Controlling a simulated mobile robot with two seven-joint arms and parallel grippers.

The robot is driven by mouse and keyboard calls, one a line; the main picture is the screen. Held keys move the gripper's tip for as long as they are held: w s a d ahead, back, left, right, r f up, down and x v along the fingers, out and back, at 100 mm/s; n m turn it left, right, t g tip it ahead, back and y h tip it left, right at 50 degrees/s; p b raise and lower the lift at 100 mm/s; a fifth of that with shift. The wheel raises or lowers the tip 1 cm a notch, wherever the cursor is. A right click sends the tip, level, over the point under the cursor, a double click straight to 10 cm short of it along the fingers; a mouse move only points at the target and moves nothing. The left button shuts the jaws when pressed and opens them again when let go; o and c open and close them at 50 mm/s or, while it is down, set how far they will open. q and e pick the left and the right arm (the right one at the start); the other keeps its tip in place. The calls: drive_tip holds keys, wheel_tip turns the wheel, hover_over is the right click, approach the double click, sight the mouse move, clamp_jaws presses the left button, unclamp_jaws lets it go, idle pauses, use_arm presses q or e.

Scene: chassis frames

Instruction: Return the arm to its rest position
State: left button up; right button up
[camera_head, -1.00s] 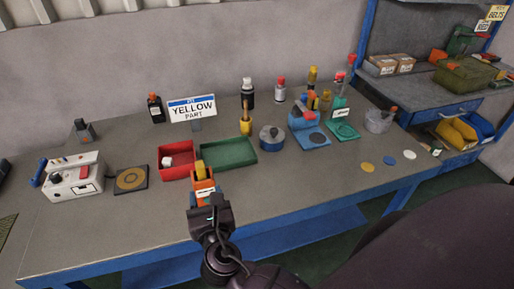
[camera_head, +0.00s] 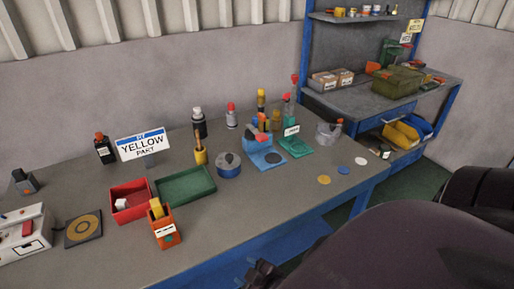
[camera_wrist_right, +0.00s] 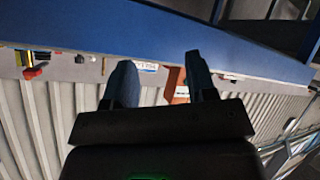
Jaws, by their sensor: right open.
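My right gripper (camera_head: 262,274) shows only in part at the bottom edge of the head view, in front of the workbench (camera_head: 250,208) and clear of it. In the right wrist view my right gripper (camera_wrist_right: 160,66) has its two fingers apart, with nothing held between them. An orange container (camera_head: 165,234) with a yellow part (camera_head: 156,208) in it stands upright on the bench, apart from the gripper. My left gripper is not in view.
A red tray (camera_head: 117,211) with a white piece and a green tray (camera_head: 186,196) lie behind the orange container. The blue front edge (camera_wrist_right: 150,25) of the bench crosses the right wrist view.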

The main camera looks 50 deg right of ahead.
drive_tip(key=m, duration=0.1)
drive_tip(key=s+d+m, duration=0.1)
drive_tip(key=m, duration=0.1)
drive_tip(key=shift+s+d+f+m, duration=0.2)
drive_tip(key=shift+s+d+m, duration=0.05)
drive_tip(key=shift+s+m, duration=0.15)
